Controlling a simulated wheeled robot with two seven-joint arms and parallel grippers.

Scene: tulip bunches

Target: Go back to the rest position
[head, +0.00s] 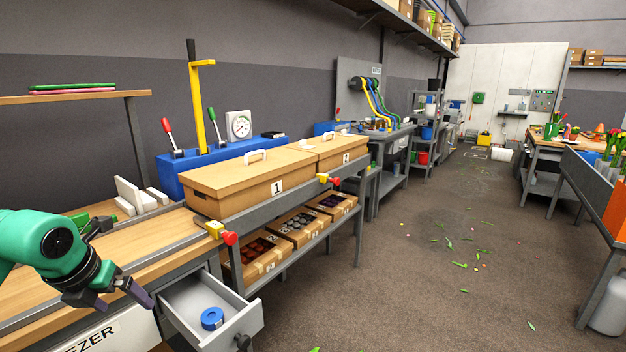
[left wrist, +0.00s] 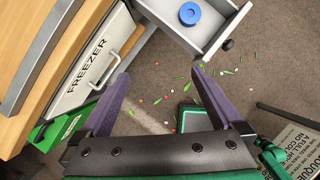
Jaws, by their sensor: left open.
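My left gripper (head: 126,301) is at the lower left of the head view, beside the wooden workbench (head: 158,250). Its two purple fingers are spread with nothing between them, as the left wrist view (left wrist: 160,76) also shows. The open drawer (head: 238,318) is just to its right and holds a blue ring-shaped roll (head: 212,318). In the left wrist view the drawer (left wrist: 207,35) lies ahead of the fingers, apart from them. My right gripper is in neither view.
Lidded cardboard boxes (head: 245,183) stand on a rack along the wall. A white freezer front (left wrist: 92,58) is below the workbench. Open floor (head: 410,270) with scattered leaves and petals lies to the right. A grey bench (head: 583,180) stands at the right edge.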

